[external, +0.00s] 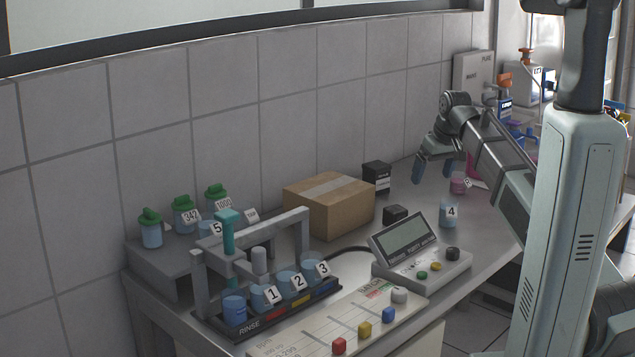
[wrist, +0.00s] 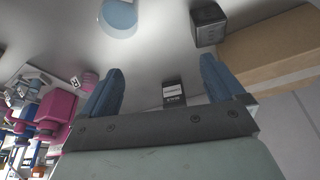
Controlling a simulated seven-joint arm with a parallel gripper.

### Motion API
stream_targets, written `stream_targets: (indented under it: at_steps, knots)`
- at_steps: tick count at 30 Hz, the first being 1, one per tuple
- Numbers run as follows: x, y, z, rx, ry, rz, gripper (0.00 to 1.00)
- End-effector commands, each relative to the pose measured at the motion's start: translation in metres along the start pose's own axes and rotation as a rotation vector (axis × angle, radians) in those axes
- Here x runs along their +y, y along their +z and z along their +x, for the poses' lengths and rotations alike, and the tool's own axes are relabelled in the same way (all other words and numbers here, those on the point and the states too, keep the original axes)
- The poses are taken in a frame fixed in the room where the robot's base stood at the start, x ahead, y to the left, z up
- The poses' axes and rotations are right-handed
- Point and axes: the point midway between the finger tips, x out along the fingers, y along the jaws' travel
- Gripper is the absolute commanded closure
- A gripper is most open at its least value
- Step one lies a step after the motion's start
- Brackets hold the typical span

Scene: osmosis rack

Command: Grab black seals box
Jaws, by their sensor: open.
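Two black boxes are on the bench, and I cannot read which one is marked as seals. The taller black box with a white label (external: 376,176) stands right of the cardboard box, near the wall. In the wrist view the labelled black box (wrist: 173,92) shows between my fingers, beyond them and apart from them. My gripper (external: 435,172) is open and empty above the bench, right of the labelled box. Its blue fingers (wrist: 162,68) frame the wrist view.
The cardboard box (external: 330,206) is beside both black boxes. A blue cup numbered 4 (external: 449,214) and a pink jar (external: 458,184) stand near my gripper. A display console (external: 420,255) and a rack with numbered cups (external: 270,315) are nearer the front.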

Motion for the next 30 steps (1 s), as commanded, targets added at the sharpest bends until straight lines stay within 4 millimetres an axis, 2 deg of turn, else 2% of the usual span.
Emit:
stream_targets:
  at_steps: [1, 6, 9, 12, 15, 17, 23, 30]
  knots:
    - [-0.002, -0.031, 0.008, -0.008, -0.007, -0.009, 0.04]
    - [-0.009, -0.114, 0.033, -0.016, -0.029, -0.040, 0.04]
    - [-0.008, -0.156, 0.045, -0.012, -0.038, -0.058, 0.04]
    - [-0.004, -0.186, 0.049, 0.004, -0.043, -0.073, 0.04]
    - [-0.003, -0.203, 0.050, 0.019, -0.047, -0.091, 0.04]
    - [-0.004, -0.206, 0.050, 0.030, -0.048, -0.103, 0.04]
    - [-0.004, -0.207, 0.056, 0.047, -0.047, -0.142, 0.04]
    - [-0.006, -0.208, 0.089, 0.045, -0.047, -0.141, 0.04]
